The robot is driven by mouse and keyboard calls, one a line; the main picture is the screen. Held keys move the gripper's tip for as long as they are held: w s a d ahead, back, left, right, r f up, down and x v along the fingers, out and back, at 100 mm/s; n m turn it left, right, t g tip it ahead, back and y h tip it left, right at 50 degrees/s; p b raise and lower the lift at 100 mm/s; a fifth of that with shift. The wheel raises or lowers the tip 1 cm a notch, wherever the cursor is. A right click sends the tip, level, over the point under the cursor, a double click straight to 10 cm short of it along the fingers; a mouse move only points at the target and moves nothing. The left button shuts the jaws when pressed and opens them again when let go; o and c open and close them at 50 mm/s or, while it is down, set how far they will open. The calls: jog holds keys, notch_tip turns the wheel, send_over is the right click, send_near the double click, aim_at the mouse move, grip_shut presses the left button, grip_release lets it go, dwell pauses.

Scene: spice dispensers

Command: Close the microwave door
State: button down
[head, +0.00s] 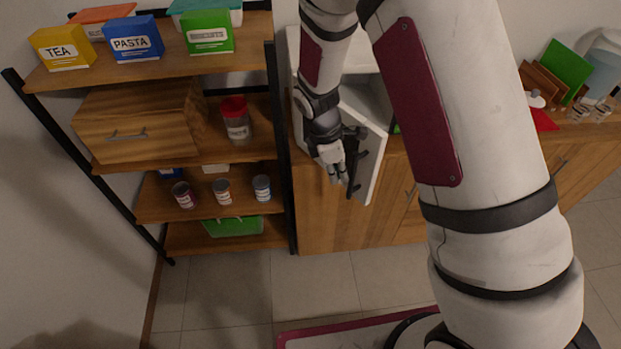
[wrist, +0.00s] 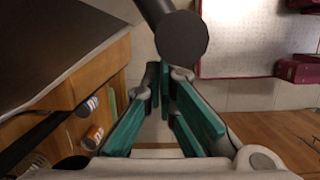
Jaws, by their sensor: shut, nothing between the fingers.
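The white microwave (head: 362,98) stands on the wooden counter, partly hidden behind my arm. Its door (head: 374,165) is open and sticks out toward the front, with a dark vertical handle (head: 354,178) on its left face. My gripper (head: 338,172) is at the left side of the door, close beside the handle. In the wrist view the fingers of my gripper (wrist: 165,75) with teal pads are shut and empty. A dark round-ended bar, apparently the handle (wrist: 181,36), is just beyond the fingertips; I cannot tell whether they touch it.
A shelf rack (head: 140,160) with boxes, a wooden drawer box (head: 135,125), jars and cans stands left of the counter. A green board (head: 564,68) and small items sit on the counter's right. The tiled floor (head: 225,285) in front is mostly clear.

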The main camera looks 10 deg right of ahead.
jog(key=w+d+n+t+y+b, duration=0.1)
jog(key=w+d+n+b, duration=0.5)
jog(key=w+d, duration=1.3)
jog(key=shift+w+d+n+t+b, duration=0.35)
jog(key=shift+n+t, duration=0.25)
jog(key=shift+n, duration=1.5)
jog(key=shift+w+a, duration=0.1)
jog(key=shift+a, duration=0.1)
